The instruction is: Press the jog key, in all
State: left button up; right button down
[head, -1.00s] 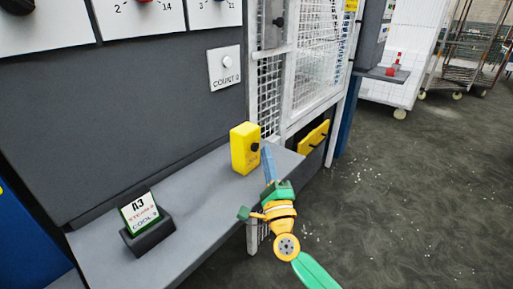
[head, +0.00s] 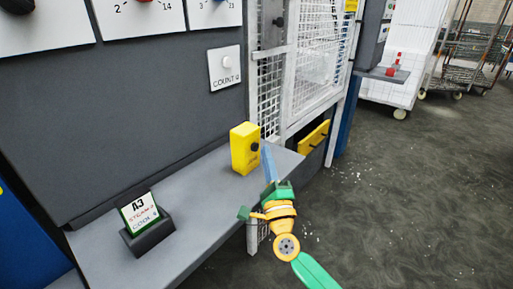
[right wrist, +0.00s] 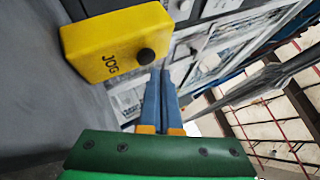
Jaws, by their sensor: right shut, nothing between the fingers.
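The jog key is a round black button (right wrist: 146,56) on a yellow box (right wrist: 110,40) marked JOG. In the head view the yellow box (head: 243,150) stands on the grey ledge, with the button (head: 255,147) on its right face. My right gripper (head: 267,150) is shut and empty, its blue fingertips just right of the button. In the right wrist view the fingertips (right wrist: 160,75) lie just below and right of the button. A small gap shows there, and the button stands out from the box. My left gripper is not in view.
The grey ledge (head: 200,195) carries a card (head: 139,214) marked A3 in a dark holder. A COUNT panel (head: 225,68) is on the wall. A white mesh guard (head: 310,60) stands behind the box, with a yellow bar (head: 314,136) lower right. Open floor lies to the right.

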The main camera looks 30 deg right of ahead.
jog(key=shift+w+a, duration=0.2)
jog(key=shift+w, duration=0.2)
